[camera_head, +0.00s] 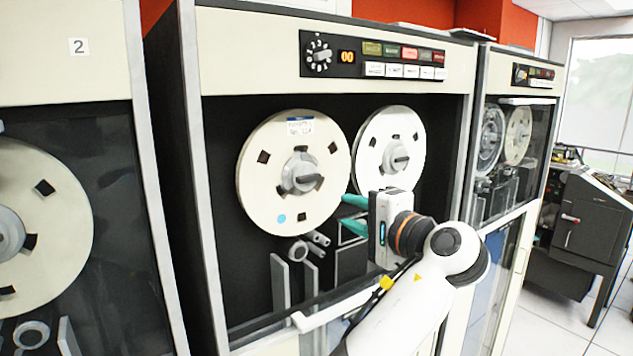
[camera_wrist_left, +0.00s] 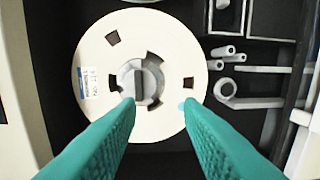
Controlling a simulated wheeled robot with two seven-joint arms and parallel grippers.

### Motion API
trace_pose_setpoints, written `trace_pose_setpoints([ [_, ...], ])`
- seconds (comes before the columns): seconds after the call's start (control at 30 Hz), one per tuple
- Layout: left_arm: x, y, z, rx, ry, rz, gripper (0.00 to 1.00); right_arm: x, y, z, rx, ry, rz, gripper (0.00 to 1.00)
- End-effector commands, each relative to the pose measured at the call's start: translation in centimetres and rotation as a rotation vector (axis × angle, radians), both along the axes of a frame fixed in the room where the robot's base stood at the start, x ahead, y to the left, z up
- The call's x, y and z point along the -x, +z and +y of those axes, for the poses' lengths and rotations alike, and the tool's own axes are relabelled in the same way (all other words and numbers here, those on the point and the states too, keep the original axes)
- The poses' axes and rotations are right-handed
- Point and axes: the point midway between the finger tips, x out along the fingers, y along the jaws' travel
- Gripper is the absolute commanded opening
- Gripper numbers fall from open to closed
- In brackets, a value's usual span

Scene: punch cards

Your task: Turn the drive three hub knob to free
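My right gripper is not in view.
The right reel (camera_head: 375,140) is close above my left gripper. Rollers (camera_head: 300,250) and guide plates sit below the left reel. A control panel (camera_head: 372,56) is above. A drive marked 2 (camera_head: 65,45) stands left, another drive (camera_head: 515,150) right.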

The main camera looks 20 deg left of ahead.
Motion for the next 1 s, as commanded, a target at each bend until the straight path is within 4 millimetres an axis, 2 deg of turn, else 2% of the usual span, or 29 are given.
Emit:
trace_pose_setpoints([
  [0.03,0.2,1.4,-0.3,-0.025,0.012,-0.015,0.34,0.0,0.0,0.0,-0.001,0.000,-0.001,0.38],
  [0.1,0.4,2.5,-0.5,-0.047,0.024,-0.025,0.34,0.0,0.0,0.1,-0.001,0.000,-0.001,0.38],
  [0.2,0.1,3.0,-0.1,-0.057,0.032,-0.028,0.34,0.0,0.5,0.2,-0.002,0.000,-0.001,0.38],
  [0.33,-0.9,3.2,1.3,-0.056,0.032,-0.027,0.34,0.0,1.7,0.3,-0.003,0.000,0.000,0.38],
  [0.7,-5.4,3.3,7.0,-0.054,0.030,-0.025,0.34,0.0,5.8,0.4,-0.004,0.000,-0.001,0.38],
  [1.0,-6.9,2.8,8.9,-0.053,0.028,-0.027,0.34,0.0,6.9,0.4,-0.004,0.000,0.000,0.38],
])
